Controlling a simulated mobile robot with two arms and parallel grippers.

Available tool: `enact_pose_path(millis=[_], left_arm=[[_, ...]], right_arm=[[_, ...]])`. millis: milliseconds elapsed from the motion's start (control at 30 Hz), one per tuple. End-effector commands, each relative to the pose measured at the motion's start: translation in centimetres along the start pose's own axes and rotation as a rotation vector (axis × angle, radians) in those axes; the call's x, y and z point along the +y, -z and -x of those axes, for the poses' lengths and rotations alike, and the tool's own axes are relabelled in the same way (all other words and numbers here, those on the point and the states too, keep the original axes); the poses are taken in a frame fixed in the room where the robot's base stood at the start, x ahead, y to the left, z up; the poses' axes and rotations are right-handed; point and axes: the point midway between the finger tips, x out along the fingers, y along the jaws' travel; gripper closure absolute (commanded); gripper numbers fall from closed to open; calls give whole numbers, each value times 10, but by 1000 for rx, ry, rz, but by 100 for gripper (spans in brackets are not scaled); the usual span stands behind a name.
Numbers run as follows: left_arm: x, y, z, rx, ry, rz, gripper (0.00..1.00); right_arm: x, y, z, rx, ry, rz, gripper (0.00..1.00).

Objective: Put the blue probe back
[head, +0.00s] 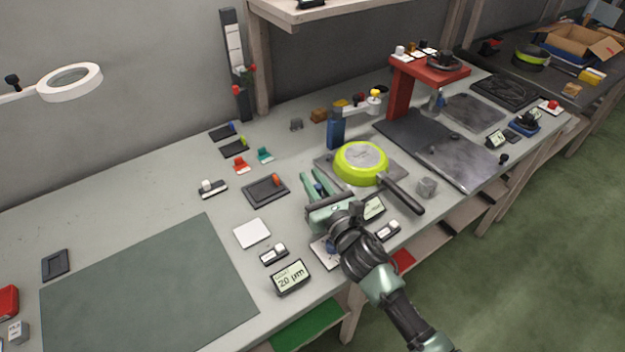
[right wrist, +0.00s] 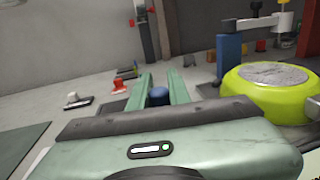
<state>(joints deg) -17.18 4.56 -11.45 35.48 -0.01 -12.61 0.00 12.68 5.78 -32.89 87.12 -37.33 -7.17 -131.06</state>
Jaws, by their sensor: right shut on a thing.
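My right gripper (head: 314,184) is over the bench, left of the green pan (head: 342,170). Its two green fingers also show in the right wrist view (right wrist: 161,90). They are shut on the blue probe (right wrist: 158,96), of which only a rounded blue top shows between them. I cannot make the probe out in the head view. A dark pad with a blue mark (head: 222,133) lies towards the wall, beside a similar pad with a green mark (head: 235,149). I cannot tell which place belongs to the probe. My left gripper is not in view.
A dark tray with an orange knob (head: 265,190) lies left of my gripper. The pan's handle (head: 403,197) points front right. A blue post (head: 336,130) stands behind the pan. A display (head: 290,277) stands near the front edge. The grey-green mat (head: 150,285) is bare.

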Motion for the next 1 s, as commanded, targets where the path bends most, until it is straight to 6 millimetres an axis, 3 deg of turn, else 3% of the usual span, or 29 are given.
enact_pose_path(millis=[67,100,167,200,600,1000], left_arm=[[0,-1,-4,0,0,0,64],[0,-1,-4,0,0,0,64],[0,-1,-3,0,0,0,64],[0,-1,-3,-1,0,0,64],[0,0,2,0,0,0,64],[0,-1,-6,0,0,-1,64]], right_arm=[[0,4,0,0,0,1,100],[0,4,0,0,0,2,79],[0,3,0,0,0,1,62],[0,3,0,0,0,1,60],[0,-1,3,1,0,0,60],[0,2,84,3,-1,1,60]])
